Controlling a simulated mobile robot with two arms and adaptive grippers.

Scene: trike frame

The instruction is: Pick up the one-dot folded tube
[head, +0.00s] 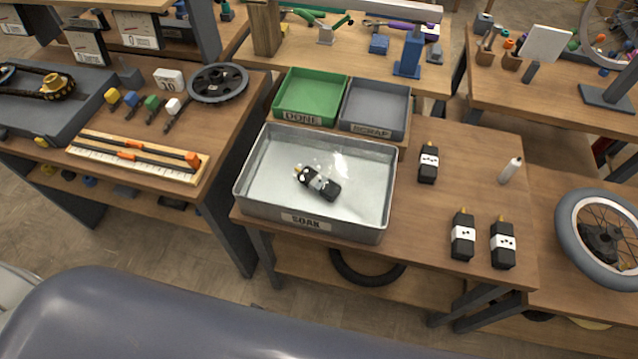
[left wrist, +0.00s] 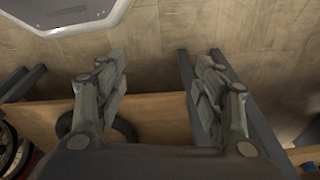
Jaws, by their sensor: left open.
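Black folded tubes with white bands and yellowish tips show in the head view. One tube (head: 429,163) stands at the back of the wooden table, right of the trays. Two more, a left one (head: 463,235) and a right one (head: 503,243), stand side by side near the front right. Another tube (head: 318,183) lies tilted in the metal SOAK tray (head: 245,190). The bands carry dark dots, too small to count surely, so I cannot tell which has one dot. My left gripper (left wrist: 162,90) is open and empty in the left wrist view, away from any tube. My right gripper is out of view.
A green DONE bin (head: 310,92) and a grey SCRAP bin (head: 377,105) stand behind the SOAK tray. The tabletop between the SOAK tray and the front tubes is clear. A spoked wheel (head: 603,238) is at far right.

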